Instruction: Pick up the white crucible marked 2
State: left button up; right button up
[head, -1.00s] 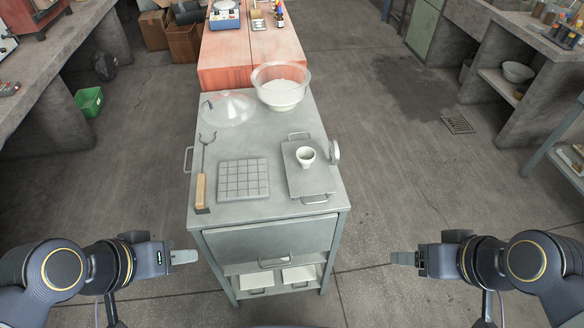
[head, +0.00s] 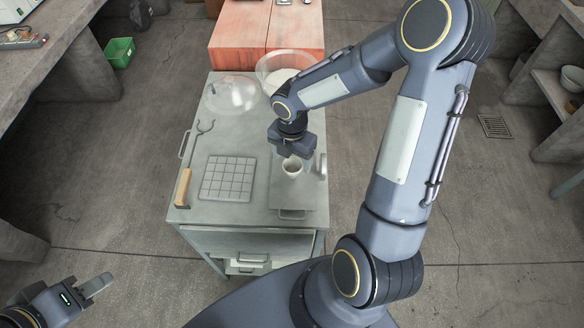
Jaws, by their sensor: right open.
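My left gripper (head: 96,285) is at the lower left, away from the bench.
A clear dome (head: 232,94) and a glass bowl (head: 268,66) stand at the back.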

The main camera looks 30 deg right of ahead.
aim_at(292, 167)
notch_tip(292, 167, down, 5)
jog(key=shift+w+d, duration=0.1)
jog(key=c, duration=1)
jog(key=shift+r, duration=0.1)
